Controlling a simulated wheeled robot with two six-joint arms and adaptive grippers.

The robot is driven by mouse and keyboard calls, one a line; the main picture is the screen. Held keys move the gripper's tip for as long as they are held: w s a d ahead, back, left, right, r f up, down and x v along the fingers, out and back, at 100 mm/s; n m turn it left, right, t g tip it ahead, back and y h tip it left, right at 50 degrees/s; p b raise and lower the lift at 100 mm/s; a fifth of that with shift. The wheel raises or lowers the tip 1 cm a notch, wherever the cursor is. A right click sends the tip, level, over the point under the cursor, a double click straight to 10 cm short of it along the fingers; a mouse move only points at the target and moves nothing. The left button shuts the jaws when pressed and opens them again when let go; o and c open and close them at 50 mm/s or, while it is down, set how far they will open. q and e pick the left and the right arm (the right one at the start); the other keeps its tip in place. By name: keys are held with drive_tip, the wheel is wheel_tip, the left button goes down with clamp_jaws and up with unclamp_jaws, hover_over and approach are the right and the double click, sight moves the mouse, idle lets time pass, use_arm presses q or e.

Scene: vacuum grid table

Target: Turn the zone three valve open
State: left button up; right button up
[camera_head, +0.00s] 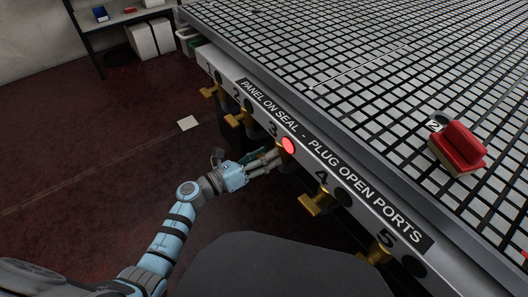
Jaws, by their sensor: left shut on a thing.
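The table's front rail (310,148) carries a row of brass valves beside the numbers 1 to 5. My left gripper (274,158) reaches in from the left and is shut at the number 3, on the zone three valve. Its fingers cover most of that valve, so I cannot tell the angle of its handle. A round lamp (288,146) just right of the number 3 glows red. My right gripper is not in view.
Valves one (211,91), two (238,119), four (315,204) and five (377,251) stick out along the rail, with dark lamps beside them. A red-topped block (460,147) sits on the grid table (330,50). A shelf (120,20) stands at the back left.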

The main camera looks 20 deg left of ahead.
use_arm(q)
drive_tip(key=n+p, duration=0.1)
drive_tip(key=n, duration=0.2)
drive_tip(key=shift+r+n+p, duration=0.1)
drive_tip(key=shift+n+p, duration=0.25)
drive_tip(key=shift+n, duration=0.05)
drive_tip(key=n+p, duration=0.1)
drive_tip(key=n, duration=0.2)
drive_tip(key=shift+w+a+n, duration=0.1)
drive_tip(key=shift+n, duration=0.2)
drive_tip(key=n+p, duration=0.1)
drive_tip(key=n, duration=0.2)
drive_tip(key=shift+p, duration=0.35)
drive_tip(key=shift+f+n, duration=0.25)
drive_tip(key=shift+n, duration=0.65)
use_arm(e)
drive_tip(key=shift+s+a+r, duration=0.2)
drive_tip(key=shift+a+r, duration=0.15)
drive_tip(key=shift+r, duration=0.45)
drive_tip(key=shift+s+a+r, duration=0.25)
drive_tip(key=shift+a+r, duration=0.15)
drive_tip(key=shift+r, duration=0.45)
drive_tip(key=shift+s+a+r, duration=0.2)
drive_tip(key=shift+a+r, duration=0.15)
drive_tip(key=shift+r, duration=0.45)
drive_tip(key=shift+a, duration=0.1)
use_arm(q)
drive_tip(key=o, duration=1.2)
drive_tip(key=shift+c, duration=0.2)
drive_tip(key=v, duration=1.2)
